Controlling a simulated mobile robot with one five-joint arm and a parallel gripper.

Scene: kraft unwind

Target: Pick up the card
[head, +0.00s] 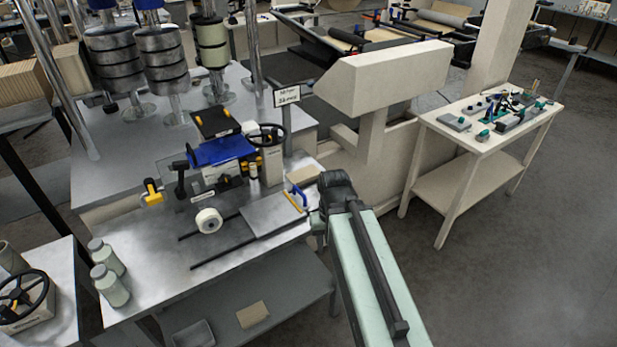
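I cannot tell for sure which thing is the card. A small white card-like sign with dark writing (287,95) stands on a grey post behind the workbench (150,290). A flat tan piece (253,314) lies on the lower shelf under the bench top. Another tan piece (302,174) is at the bench's back right, close to the black joint of my arm. My arm reaches up from the bottom to the bench's right edge. My gripper does not show; it seems hidden behind the arm's joint. I see no contact with any of these.
The bench holds a blue-topped machine (222,151), a white roll (208,220), a grey plate (272,214) and two capped bottles (108,272). A grey tray (193,335) is on the lower shelf. A cream side table (470,146) with tools stands right. Floor at lower right is clear.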

